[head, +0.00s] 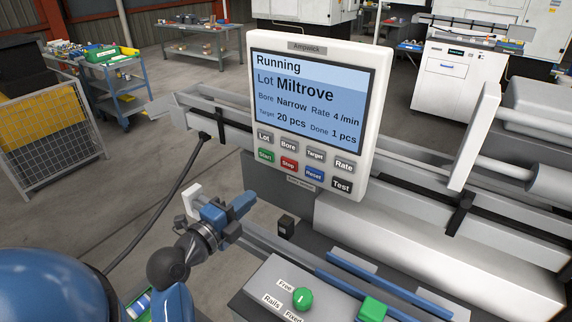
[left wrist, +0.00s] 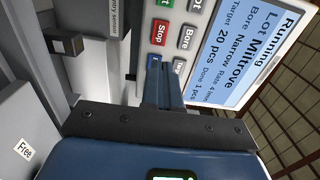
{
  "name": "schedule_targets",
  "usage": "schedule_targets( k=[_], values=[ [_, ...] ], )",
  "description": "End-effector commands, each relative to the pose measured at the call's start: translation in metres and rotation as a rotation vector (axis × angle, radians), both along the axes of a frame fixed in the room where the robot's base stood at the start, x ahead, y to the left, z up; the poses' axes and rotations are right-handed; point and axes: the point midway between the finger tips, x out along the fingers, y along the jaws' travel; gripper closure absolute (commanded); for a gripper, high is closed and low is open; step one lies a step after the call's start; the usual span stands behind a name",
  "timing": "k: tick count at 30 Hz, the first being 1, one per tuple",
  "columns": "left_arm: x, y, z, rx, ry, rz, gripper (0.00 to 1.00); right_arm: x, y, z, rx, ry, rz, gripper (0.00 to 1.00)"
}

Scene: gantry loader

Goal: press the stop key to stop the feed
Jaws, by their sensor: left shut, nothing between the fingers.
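The white control panel (head: 360,120) has a screen (head: 307,98) reading Running, Lot Miltrove, Done 1 pcs. The red Stop key (head: 289,164) sits in the lower key row, between the green Start key (head: 266,155) and the blue Reset key (head: 314,174). My left gripper (head: 247,200) is shut and empty, below and left of the keys in the head view. In the left wrist view the closed fingertips (left wrist: 167,66) overlap the keys beside Reset (left wrist: 153,63); the Stop key (left wrist: 160,33) is in clear sight beyond them. I cannot tell whether the fingertips touch the panel. My right gripper is not in view.
A deck below holds a green Rails knob (head: 303,298) and a green block (head: 373,308). A small black box (head: 286,227) stands under the panel. Grey rails (head: 225,115) run behind it. A black cable (head: 170,200) hangs at the left.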

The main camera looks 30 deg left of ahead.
Motion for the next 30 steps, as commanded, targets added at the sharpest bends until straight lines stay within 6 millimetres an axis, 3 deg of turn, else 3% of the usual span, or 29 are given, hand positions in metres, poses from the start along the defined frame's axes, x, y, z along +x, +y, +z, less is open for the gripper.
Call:
schedule_targets(
  k=[11, 20, 24, 25, 30],
  values=[
    [0.002, 0.0, -0.002, -0.001, 0.0, 0.0, 1.0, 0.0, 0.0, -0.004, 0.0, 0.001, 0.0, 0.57],
    [0.017, -0.003, -0.006, 0.004, -0.003, -0.004, 1.0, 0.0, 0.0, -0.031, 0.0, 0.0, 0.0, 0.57],
    [0.027, -0.005, -0.006, 0.001, -0.005, -0.002, 1.0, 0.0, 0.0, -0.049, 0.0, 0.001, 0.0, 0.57],
    [0.035, -0.006, 0.001, -0.003, 0.0, -0.003, 1.0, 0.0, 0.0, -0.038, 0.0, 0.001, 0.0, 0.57],
    [0.069, -0.011, 0.003, -0.004, 0.002, -0.003, 1.0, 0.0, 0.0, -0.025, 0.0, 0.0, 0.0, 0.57]
  ],
)
